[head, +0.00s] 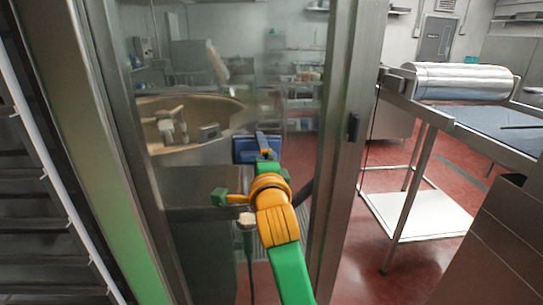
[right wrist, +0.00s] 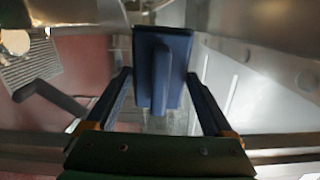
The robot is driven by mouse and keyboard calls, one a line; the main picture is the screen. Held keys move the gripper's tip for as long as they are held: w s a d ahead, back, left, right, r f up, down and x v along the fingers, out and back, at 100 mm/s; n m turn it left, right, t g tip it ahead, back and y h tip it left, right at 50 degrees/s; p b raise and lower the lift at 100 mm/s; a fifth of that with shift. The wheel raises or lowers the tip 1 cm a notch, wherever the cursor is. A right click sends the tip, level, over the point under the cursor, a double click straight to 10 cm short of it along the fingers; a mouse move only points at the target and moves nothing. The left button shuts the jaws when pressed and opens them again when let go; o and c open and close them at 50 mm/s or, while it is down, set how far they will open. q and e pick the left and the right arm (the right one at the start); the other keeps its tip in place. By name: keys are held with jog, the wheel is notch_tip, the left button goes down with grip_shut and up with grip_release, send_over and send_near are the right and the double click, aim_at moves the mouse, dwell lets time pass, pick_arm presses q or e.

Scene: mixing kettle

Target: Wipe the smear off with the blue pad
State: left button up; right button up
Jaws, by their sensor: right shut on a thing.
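The blue pad (head: 257,148) is a dark blue block with a grip bar on its back, and it also shows in the right wrist view (right wrist: 176,54). My right gripper (head: 266,157) is shut on the pad and holds it up at the glass pane (head: 290,60). I cannot tell whether the pad's face touches the glass. A pale, blurry streak (head: 216,62) shows on or behind the pane, above and left of the pad; it may be the smear. The pad hides the glass behind it. My left gripper is not in view.
Metal frame posts (head: 347,120) bound the pane. A large kettle (head: 190,125) shows through the glass at left. A steel table (head: 445,123) with a shiny metal cylinder (head: 462,81) stands at right. Red floor (head: 350,260) is open between frame and table.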

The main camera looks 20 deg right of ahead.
jog(key=shift+s+a, duration=0.2)
jog(key=shift+s, duration=0.75)
jog(key=shift+s+a, duration=0.2)
jog(key=shift+s, duration=0.8)
jog(key=shift+s+a, duration=0.2)
jog(key=shift+s, duration=0.75)
jog(key=shift+f, duration=0.1)
